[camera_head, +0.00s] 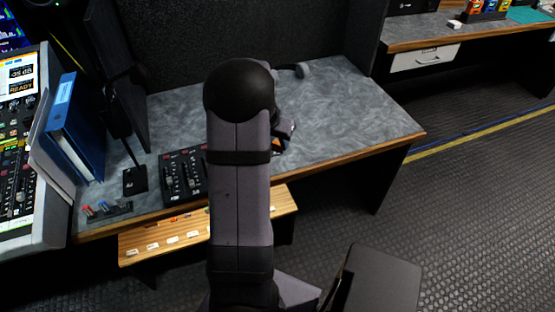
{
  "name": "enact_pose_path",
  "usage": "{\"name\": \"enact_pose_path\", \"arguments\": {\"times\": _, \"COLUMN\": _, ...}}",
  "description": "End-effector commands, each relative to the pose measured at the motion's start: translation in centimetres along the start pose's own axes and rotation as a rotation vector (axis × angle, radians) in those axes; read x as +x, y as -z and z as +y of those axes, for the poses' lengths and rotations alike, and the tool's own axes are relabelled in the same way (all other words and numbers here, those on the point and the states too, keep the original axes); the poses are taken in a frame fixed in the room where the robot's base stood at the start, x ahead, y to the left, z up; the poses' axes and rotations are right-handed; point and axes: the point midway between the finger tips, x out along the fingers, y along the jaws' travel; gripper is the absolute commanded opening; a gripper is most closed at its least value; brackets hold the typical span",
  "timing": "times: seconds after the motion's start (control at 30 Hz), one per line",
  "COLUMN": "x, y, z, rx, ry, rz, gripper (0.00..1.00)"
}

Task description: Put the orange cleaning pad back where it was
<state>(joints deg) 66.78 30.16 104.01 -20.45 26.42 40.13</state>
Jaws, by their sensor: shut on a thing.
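My gripper (284,136) shows in part, just right of my own arm link, over the front part of the grey desk top (350,120). A small patch of orange, the orange cleaning pad (276,144), shows at its jaws. The gripper is shut on the pad. Most of the pad and part of the jaws are hidden behind my arm. I cannot tell whether the pad touches the desk.
A black fader panel (183,175) lies left of my arm, beside a blue binder (77,125) and a mixing console (20,160). A wooden shelf (150,252) with small labelled items sits below the desk's front edge. The desk's right part is clear.

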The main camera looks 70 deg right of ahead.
Motion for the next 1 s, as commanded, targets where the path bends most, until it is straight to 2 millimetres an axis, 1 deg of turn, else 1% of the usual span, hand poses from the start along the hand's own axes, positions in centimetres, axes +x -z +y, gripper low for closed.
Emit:
{"name": "enact_pose_path", "arguments": {"times": 0.03, "x": 0.9, "y": -0.5, "z": 0.0, "rx": -0.002, "ry": -0.002, "rz": -0.005, "gripper": 0.04}}
{"name": "enact_pose_path", "arguments": {"times": 0.1, "x": 1.9, "y": -0.8, "z": 0.0, "rx": -0.001, "ry": -0.002, "rz": -0.004, "gripper": 0.04}}
{"name": "enact_pose_path", "arguments": {"times": 0.2, "x": 2.9, "y": -1.2, "z": 0.0, "rx": -0.001, "ry": -0.001, "rz": -0.002, "gripper": 0.04}}
{"name": "enact_pose_path", "arguments": {"times": 0.3, "x": 3.4, "y": -1.4, "z": 0.0, "rx": -0.001, "ry": 0.0, "rz": 0.001, "gripper": 0.04}}
{"name": "enact_pose_path", "arguments": {"times": 0.5, "x": 3.8, "y": -1.6, "z": 0.0, "rx": -0.001, "ry": 0.0, "rz": 0.0, "gripper": 0.04}}
{"name": "enact_pose_path", "arguments": {"times": 0.7, "x": 6.0, "y": -2.5, "z": 0.0, "rx": -0.002, "ry": -0.002, "rz": -0.002, "gripper": 0.04}}
{"name": "enact_pose_path", "arguments": {"times": 0.8, "x": 6.7, "y": -2.8, "z": 0.0, "rx": -0.002, "ry": 0.0, "rz": 0.0, "gripper": 0.04}}
{"name": "enact_pose_path", "arguments": {"times": 1.0, "x": 6.9, "y": -2.9, "z": -0.1, "rx": -0.001, "ry": 0.001, "rz": 0.001, "gripper": 0.04}}
